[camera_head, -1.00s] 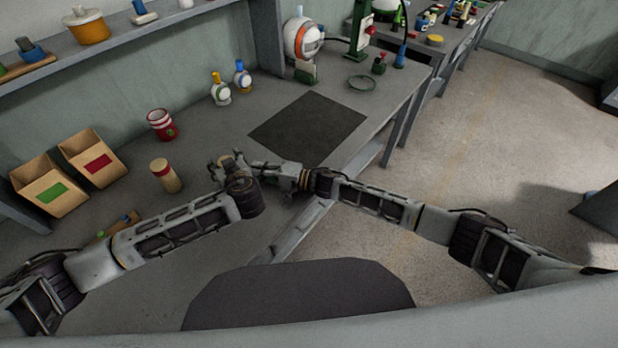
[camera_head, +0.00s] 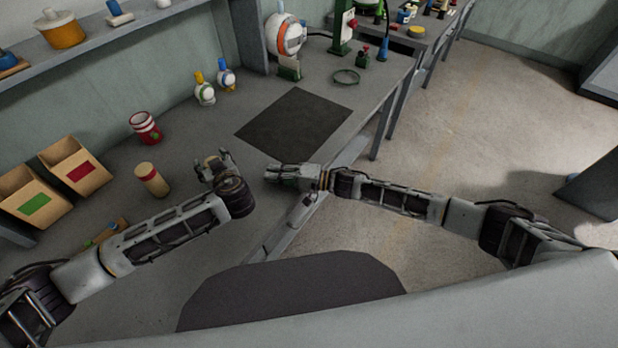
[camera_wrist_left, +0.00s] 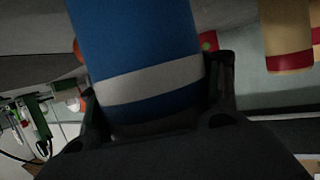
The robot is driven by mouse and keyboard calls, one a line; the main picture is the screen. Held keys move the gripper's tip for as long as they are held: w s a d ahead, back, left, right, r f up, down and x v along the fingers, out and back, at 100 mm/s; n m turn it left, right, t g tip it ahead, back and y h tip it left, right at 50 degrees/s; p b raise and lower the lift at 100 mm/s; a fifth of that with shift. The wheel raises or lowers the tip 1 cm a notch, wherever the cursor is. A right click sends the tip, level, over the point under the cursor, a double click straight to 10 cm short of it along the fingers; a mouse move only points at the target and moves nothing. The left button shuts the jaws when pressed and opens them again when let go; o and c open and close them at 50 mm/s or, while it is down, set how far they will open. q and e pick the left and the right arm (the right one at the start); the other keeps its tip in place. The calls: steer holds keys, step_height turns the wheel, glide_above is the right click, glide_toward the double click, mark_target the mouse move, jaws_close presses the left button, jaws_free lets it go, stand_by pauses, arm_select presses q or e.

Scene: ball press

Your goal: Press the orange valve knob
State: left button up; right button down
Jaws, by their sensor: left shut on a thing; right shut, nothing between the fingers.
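My left gripper (camera_head: 214,166) is over the table in the head view. In the left wrist view its fingers (camera_wrist_left: 160,105) are shut on a blue cylinder (camera_wrist_left: 135,45) with a white band, which fills the middle of that view. The cylinder is too small or hidden to make out in the head view. My right gripper (camera_head: 272,172) is shut and empty, a short gap to the right of the left one, near the table's front edge. A white round device (camera_head: 285,35) with an orange ring stands at the back of the table. I cannot make out a separate orange knob.
A dark mat (camera_head: 293,124) lies behind the grippers. Two white bottles, yellow-topped (camera_head: 204,93) and blue-topped (camera_head: 227,78), a red-and-white can (camera_head: 145,128), a beige cylinder (camera_head: 152,180) and two open boxes (camera_head: 75,168) stand left. A green stand (camera_head: 342,30) is at the back.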

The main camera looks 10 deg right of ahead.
steer(key=v, duration=1)
steer(key=shift+d, duration=0.3)
steer(key=shift+s, duration=0.15)
stand_by(0.6)
arm_select(q)
steer(key=o, duration=1.5)
steer(key=shift+s, duration=0.15)
steer(key=shift+v, duration=5.9)
